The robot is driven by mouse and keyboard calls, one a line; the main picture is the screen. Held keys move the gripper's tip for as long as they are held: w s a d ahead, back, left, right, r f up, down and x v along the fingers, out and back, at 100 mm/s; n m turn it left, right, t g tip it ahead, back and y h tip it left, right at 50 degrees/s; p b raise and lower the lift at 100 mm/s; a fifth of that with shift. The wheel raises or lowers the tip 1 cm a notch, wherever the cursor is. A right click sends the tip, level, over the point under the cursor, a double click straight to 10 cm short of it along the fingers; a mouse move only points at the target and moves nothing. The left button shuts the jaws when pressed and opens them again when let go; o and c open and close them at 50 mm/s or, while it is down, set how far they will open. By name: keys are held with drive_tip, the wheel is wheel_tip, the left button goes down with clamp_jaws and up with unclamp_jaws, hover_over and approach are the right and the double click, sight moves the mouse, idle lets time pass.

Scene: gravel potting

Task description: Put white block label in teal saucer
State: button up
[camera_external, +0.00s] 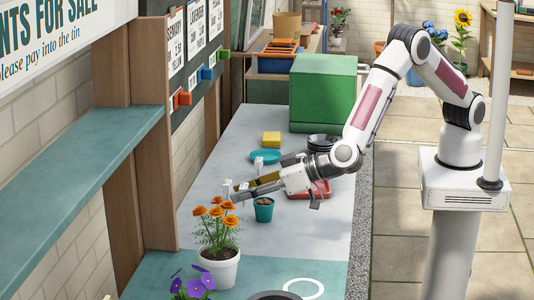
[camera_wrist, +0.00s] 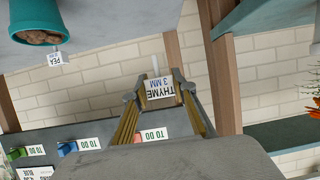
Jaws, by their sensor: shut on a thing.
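My gripper (camera_external: 234,191) is shut on a white block label (camera_wrist: 160,88), printed "THYME 3 MM", held above the table. The label (camera_external: 227,184) shows at the fingertips in the external view, and its text is upside down in the wrist view, where my gripper (camera_wrist: 158,98) has a finger on each side of it. The teal saucer (camera_external: 264,157) lies flat on the table, behind my gripper and a little to the right. A small white piece (camera_external: 258,162) shows at the saucer's near edge; I cannot tell whether it touches it.
A teal pot (camera_external: 263,211) stands under my wrist. Marigolds in a white pot (camera_external: 220,270) are in front. A "PEA" label (camera_wrist: 56,58) shows near a teal pot (camera_wrist: 38,15).

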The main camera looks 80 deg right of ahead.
drive_tip(key=w+d+r+m+h, duration=0.15)
drive_tip(key=w+d, duration=0.25)
drive_tip(key=d, duration=0.7)
drive_tip(key=w+d+r+m+h, duration=0.15)
drive_tip(key=w+d, duration=0.25)
drive_tip(key=d, duration=0.7)
drive_tip(key=w+d+r+m+h, duration=0.15)
drive_tip(key=w+d, duration=0.35)
drive_tip(key=d, duration=0.6)
drive_tip(key=s+d, duration=0.3)
drive_tip(key=d, duration=1.1)
drive_tip(key=s+d, duration=0.3)
drive_tip(key=d, duration=1.2)
drive_tip(key=s+a+f+n+y, duration=0.3)
drive_tip(key=s+a+n+y, duration=0.1)
drive_tip(key=a, duration=0.3)
drive_tip(key=shift+a+f, duration=0.15)
drive_tip(key=shift+f, duration=0.25)
drive_tip(key=shift+w, duration=0.1)
drive_tip(key=shift+f, duration=0.1)
drive_tip(key=shift+f, duration=2.85)
